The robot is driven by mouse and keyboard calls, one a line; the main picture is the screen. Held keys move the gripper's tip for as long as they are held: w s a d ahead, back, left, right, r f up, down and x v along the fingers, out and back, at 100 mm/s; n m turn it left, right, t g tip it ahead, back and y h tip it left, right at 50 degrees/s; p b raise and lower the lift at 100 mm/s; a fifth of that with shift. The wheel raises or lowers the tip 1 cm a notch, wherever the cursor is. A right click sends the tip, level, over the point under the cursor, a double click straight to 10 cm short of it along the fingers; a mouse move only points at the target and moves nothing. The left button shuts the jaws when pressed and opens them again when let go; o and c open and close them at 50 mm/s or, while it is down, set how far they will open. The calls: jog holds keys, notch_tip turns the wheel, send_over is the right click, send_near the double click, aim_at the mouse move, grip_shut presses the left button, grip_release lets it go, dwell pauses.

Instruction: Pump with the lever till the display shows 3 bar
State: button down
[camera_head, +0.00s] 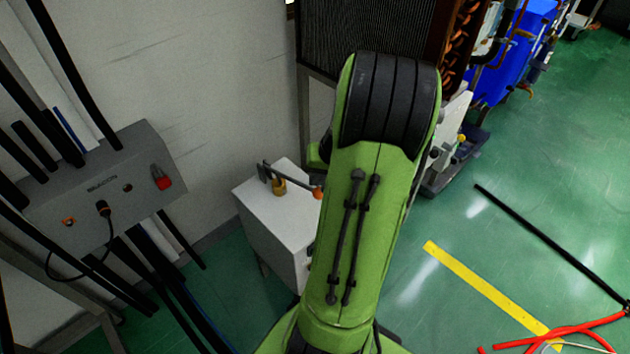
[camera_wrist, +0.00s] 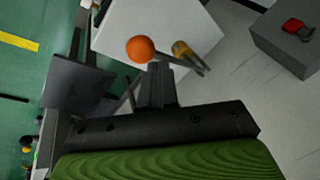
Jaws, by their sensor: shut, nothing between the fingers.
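The pump lever (camera_head: 296,186) is a thin dark bar on top of a white cabinet (camera_head: 262,205). It runs from a brass fitting (camera_head: 279,187) to an orange ball knob (camera_head: 318,192). In the wrist view the orange knob (camera_wrist: 140,49) lies just left of my gripper's tips, with the brass fitting (camera_wrist: 182,50) to the right. My gripper (camera_wrist: 159,68) is shut and empty, close to the lever; whether it touches the lever I cannot tell. My green arm hides the gripper in the head view. I cannot make out a pressure display or reading.
A grey box (camera_head: 105,185) with a red switch and cables stands at the left by the white wall. A dark-finned unit (camera_head: 365,30) and blue machinery (camera_head: 505,50) stand behind. Red hoses (camera_head: 560,330) lie on the green floor at lower right, near a yellow stripe.

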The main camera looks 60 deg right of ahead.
jog(key=s+f, duration=0.3)
jog(key=f, duration=0.4)
jog(key=shift+s+a+f+b, duration=0.2)
jog(key=shift+a+f+b, duration=0.15)
jog(key=shift+a+b, duration=0.05)
dwell(6.4)
